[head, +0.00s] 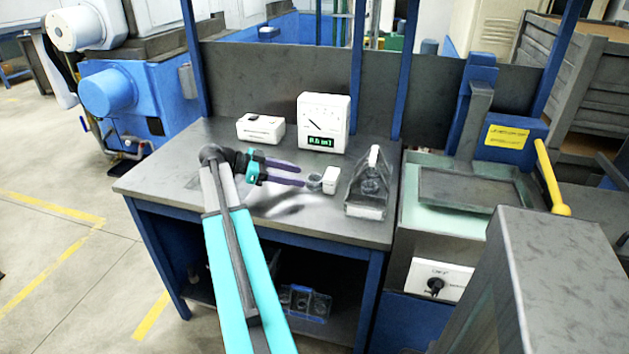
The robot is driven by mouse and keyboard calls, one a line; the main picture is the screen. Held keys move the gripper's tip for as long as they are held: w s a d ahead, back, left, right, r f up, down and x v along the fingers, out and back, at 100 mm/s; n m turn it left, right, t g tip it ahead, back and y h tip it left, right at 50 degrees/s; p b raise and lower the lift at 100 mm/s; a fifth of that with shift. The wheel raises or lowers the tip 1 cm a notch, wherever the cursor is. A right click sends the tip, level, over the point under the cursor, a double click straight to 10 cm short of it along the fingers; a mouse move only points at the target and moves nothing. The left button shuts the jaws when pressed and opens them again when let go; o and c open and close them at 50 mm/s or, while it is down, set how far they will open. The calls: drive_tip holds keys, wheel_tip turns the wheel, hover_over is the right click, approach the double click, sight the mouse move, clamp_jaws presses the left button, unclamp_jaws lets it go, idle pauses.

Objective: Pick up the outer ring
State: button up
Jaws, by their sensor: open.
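My gripper (301,176) reaches over the grey workbench top from the left, its two purple fingers apart and pointing right. Nothing shows between the fingers. A small grey ring-like part (314,181), which looks like the outer ring, is just beyond the fingertips. It is beside a small white block (331,176). The view is too small to tell whether the ring is on the bench or held by the block, or whether a fingertip touches it.
A white gauge box (323,122) with a green display and a smaller white box (260,129) stand at the back of the bench (225,215). A grey, wedge-shaped fixture (371,183) is right of the ring. A machine with a yellow handle (553,178) stands at right.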

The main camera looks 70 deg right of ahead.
sight(308, 177)
idle(0.3)
drive_tip(key=shift+p+x, duration=0.7)
drive_tip(key=shift+x, duration=1.9)
drive_tip(key=shift+c, duration=0.4)
drive_tip(key=c, duration=0.8)
drive_tip(key=shift+c, duration=0.2)
drive_tip(key=shift+r, duration=0.15)
drive_tip(key=shift+r+b, duration=0.35)
drive_tip(key=shift+r, duration=0.8)
drive_tip(key=a, duration=0.5)
drive_tip(key=a+r+b, duration=0.1)
drive_tip(key=a, duration=0.4)
drive_tip(key=a+r+b, duration=0.1)
drive_tip(key=a, duration=0.5)
drive_tip(key=shift+s+r, duration=0.2)
drive_tip(key=shift+s, duration=0.05)
